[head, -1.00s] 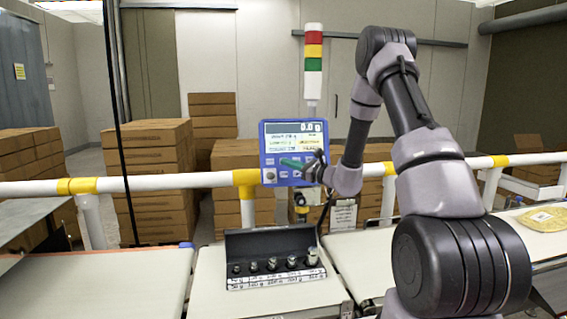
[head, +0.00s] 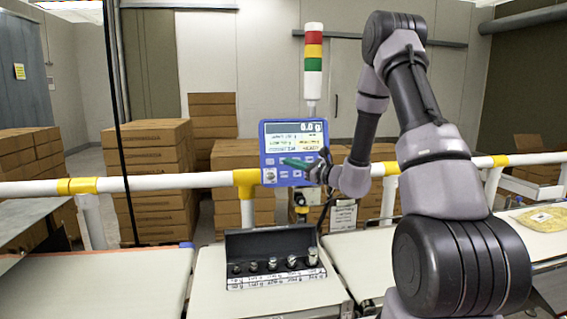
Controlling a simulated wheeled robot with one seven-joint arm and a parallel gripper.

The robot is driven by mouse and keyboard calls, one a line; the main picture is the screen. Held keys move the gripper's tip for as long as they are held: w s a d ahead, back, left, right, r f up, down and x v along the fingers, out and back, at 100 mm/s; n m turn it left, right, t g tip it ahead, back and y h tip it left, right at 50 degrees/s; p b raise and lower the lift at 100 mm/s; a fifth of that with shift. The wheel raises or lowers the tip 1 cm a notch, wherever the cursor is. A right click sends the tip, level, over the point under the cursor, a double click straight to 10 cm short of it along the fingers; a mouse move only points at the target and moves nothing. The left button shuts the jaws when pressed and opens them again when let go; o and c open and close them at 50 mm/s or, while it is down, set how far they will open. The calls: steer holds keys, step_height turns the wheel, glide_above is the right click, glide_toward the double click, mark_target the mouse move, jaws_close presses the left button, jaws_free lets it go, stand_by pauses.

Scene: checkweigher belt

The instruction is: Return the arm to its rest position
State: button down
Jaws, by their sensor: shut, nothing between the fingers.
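My arm (head: 432,155) rises on the right side of the head view and bends back down toward the blue weigher display (head: 293,133). My gripper (head: 303,165) is shut and empty, with its green fingers in front of the display's lower part, over some of its buttons. I cannot tell whether the fingertips touch the panel. The screen above the fingers is lit and shows a weight reading in grams.
An open black case of weights (head: 272,243) stands on the middle belt (head: 215,290). A white rail (head: 160,183) with yellow joints runs behind the belts. A signal tower (head: 313,60) rises above the display. Stacked cartons (head: 150,165) stand behind. A yellow bag (head: 543,218) lies at right.

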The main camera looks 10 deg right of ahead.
stand_by(0.4)
steer(key=s+a+r+n+g+y, duration=0.1)
steer(key=s+a+r+n+g, duration=0.45)
steer(key=s, duration=0.45)
steer(key=s+a+r+n+g, duration=0.45)
steer(key=s+n+g, duration=0.2)
steer(key=s, duration=0.25)
steer(key=s+d+r+n+t+h, duration=0.2)
steer(key=s+d+n+h, duration=0.2)
steer(key=s+d, duration=0.3)
steer(key=s+d+r+n+t+h, duration=0.2)
steer(key=s+d+r+n+h, duration=0.1)
steer(key=s+d+h, duration=0.4)
steer(key=shift+s+d+r+n+t, duration=0.35)
steer(key=shift+s+n, duration=0.25)
steer(key=shift+s, duration=0.3)
